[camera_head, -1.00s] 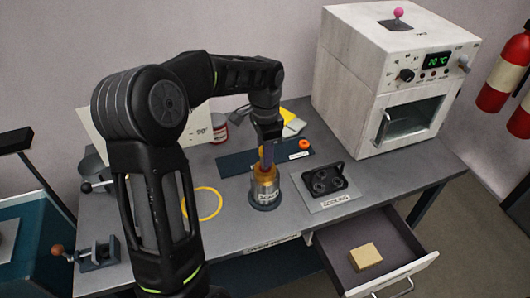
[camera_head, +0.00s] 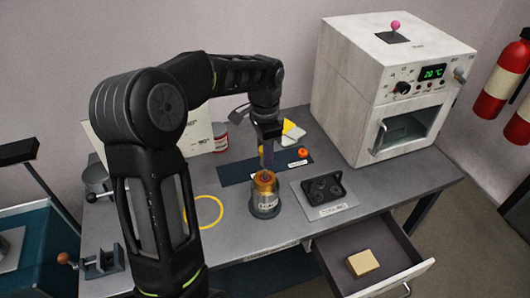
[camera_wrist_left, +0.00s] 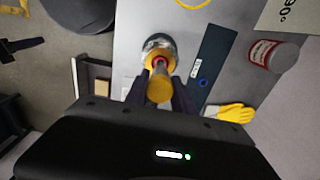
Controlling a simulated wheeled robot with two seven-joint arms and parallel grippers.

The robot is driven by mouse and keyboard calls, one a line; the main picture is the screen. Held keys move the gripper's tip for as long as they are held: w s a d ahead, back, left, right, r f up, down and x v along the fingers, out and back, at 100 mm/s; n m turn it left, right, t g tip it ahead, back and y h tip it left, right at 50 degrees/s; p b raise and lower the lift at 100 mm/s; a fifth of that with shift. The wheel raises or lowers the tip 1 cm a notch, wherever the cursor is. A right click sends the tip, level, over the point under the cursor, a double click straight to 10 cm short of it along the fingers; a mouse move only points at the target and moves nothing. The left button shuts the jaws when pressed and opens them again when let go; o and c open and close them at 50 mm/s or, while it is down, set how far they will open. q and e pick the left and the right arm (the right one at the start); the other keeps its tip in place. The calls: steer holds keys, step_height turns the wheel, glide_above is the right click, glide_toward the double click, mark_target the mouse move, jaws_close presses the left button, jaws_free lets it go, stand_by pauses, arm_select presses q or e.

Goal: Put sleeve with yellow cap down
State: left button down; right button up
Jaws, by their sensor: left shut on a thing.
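My left gripper (camera_head: 267,160) reaches down over a brass-and-silver cylinder (camera_head: 265,203) on the grey table. It is shut on the sleeve with a yellow cap, whose round yellow end (camera_wrist_left: 159,89) shows between the fingers in the left wrist view. Beyond that end, a red ring and the silver cylinder (camera_wrist_left: 160,46) show in line with it. The fingers hide most of the sleeve in the head view. I cannot tell whether the sleeve touches the cylinder or sits in it. My right gripper is not in view.
A black fixture on a grey plate (camera_head: 335,208) lies right of the cylinder. A dark blue mat (camera_head: 235,174) lies behind, and a yellow ring (camera_head: 204,212) left. The drawer (camera_head: 400,276) is open with a tan block (camera_head: 362,262) inside. A white oven (camera_head: 340,90) stands back right.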

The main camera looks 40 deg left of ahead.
arm_select(q)
steer(key=w+d+f+n, duration=0.1)
steer(key=w+d+n, duration=0.1)
steer(key=d, duration=0.6)
steer(key=w+d+f+n, duration=0.2)
steer(key=d+n, duration=0.3)
steer(key=d, duration=0.4)
steer(key=shift+f+b, duration=0.3)
steer(key=shift+b, duration=0.15)
steer(key=shift+d, duration=0.1)
